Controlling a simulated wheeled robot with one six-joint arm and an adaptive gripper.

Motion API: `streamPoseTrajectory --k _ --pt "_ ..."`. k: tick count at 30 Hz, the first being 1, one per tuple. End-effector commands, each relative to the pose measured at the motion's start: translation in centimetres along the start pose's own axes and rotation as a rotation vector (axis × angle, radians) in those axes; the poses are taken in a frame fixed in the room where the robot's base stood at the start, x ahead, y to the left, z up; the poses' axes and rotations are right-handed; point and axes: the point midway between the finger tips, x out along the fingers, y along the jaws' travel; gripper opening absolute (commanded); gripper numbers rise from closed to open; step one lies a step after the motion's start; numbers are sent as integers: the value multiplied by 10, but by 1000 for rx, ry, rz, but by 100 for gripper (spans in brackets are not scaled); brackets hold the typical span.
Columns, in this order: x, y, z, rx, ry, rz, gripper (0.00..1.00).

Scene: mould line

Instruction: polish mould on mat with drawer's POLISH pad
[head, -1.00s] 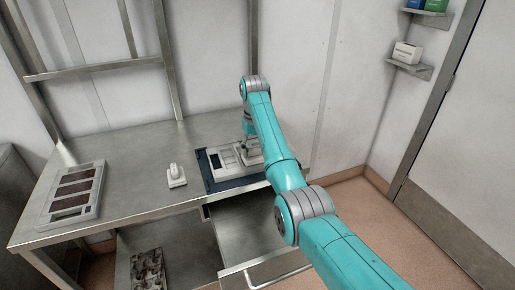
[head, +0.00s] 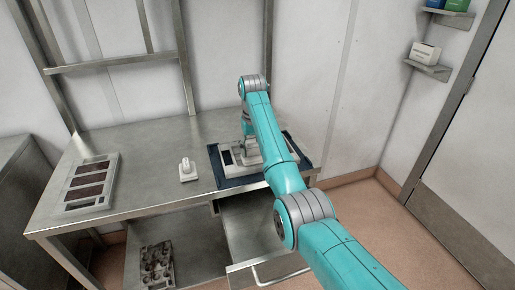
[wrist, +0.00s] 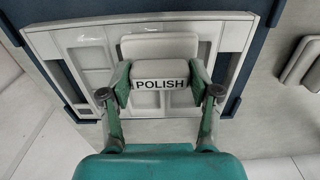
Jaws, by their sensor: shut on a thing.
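My gripper (head: 247,158) is shut on the white POLISH pad (wrist: 160,48). The pad's label faces the wrist camera, between the two green fingers (wrist: 160,86). The pad is over the middle of the pale mould (head: 228,159) and looks to be on its face, though the contact is hidden. The mould, also in the wrist view (wrist: 233,38), has rectangular recesses and lies on the dark blue mat (head: 228,183). My arm covers part of the mould and mat. The drawer (head: 258,225) below the worktop is open.
A second white pad (head: 187,170) stands on the worktop (head: 150,160) left of the mat. A mould with brown-filled cavities (head: 90,185) lies farther left. A tray (head: 157,265) sits on the lower shelf. Wall shelves (head: 430,70) hold boxes at right.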

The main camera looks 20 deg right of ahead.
Motion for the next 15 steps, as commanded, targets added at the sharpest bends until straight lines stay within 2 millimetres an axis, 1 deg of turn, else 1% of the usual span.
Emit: streamPoseTrajectory --k 1,8,15 --pt "2 -2 1 -1 -3 -1 34" --pt "3 -9 1 -2 -5 -1 34" --pt "2 -23 1 -3 -5 -1 34"
